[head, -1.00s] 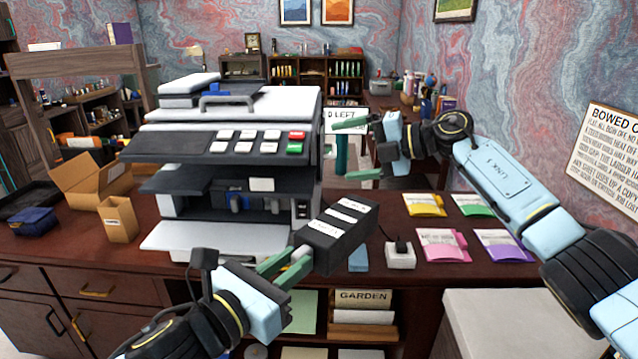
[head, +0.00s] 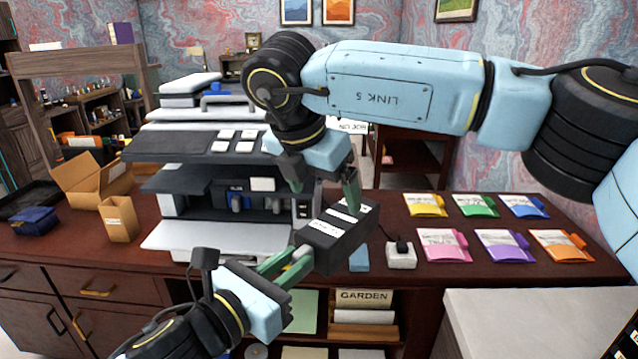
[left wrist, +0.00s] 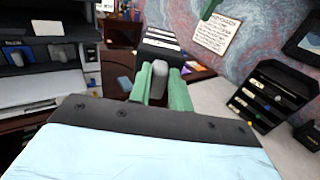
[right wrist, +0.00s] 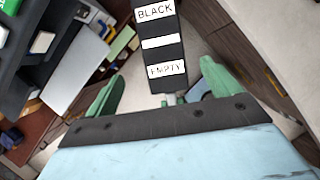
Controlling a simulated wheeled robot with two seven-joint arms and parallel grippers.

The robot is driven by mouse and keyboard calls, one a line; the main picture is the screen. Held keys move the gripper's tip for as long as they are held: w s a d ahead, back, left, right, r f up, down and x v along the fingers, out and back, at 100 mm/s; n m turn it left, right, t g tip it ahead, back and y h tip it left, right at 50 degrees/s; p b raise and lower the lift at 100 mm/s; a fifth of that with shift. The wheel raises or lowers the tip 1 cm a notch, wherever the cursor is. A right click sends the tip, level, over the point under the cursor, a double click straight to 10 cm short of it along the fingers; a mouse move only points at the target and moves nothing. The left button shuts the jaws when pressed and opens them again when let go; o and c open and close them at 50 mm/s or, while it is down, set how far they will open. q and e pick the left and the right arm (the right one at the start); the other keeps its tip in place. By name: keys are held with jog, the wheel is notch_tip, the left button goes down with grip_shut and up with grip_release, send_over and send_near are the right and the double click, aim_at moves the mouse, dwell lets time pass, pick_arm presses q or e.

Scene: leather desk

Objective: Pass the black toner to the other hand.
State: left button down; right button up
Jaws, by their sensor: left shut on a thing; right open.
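The black toner (head: 335,240) is a long dark box with white labels, held above the desk front. In the right wrist view the toner (right wrist: 163,45) shows labels reading BLACK and EMPTY. My left gripper (head: 290,262) is shut on the grey knob at the toner's near end, also seen in the left wrist view (left wrist: 158,85). My right gripper (head: 325,190) is open just above the toner, pointing down. In the right wrist view its green fingers (right wrist: 160,90) stand apart on either side of the toner's lower end; I cannot tell whether they touch it.
A large printer (head: 215,240) stands at the left of the desk with its front open. Open cardboard boxes (head: 120,218) are left of it. Coloured packets (head: 505,245) and a small white block with a black top (head: 401,257) lie on the right.

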aim_at(332, 220)
pick_arm(q)
jog(key=shift+r, duration=0.1)
pick_arm(e)
jog(key=x, duration=1.1)
jog(key=shift+f, duration=0.15)
jog(key=c, duration=1.1)
pick_arm(q)
jog(key=c, duration=1.7)
grip_release()
jog(key=shift+s+d, duration=0.1)
jog(key=shift+c, duration=0.2)
pick_arm(e)
jog(key=shift+c, duration=0.9)
pick_arm(q)
jog(key=o, duration=0.5)
jog(key=shift+o, duration=0.2)
